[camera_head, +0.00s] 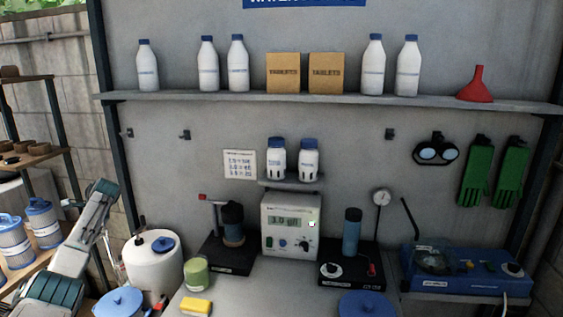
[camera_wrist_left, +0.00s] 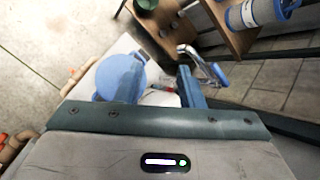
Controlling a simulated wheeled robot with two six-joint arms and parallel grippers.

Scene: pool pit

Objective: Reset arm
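My left arm (camera_head: 75,245) rises at the left of the head view, bent, with grey links and teal bands. I cannot make out its gripper there. In the left wrist view the gripper body spans the bottom, and a blue finger (camera_wrist_left: 190,88) stands right of centre, apart from the middle. The other finger is hard to separate from a blue-lidded pot (camera_wrist_left: 120,75) behind it. I see nothing held between them. My right arm and gripper are in neither view.
The counter holds a white tub (camera_head: 153,272), a green jar (camera_head: 196,275), a yellow sponge (camera_head: 196,307), a meter (camera_head: 290,227) and a blue device (camera_head: 465,270). Blue filter cartridges (camera_head: 42,222) stand on the left rack. A metal tap (camera_wrist_left: 205,62) is close by in the left wrist view.

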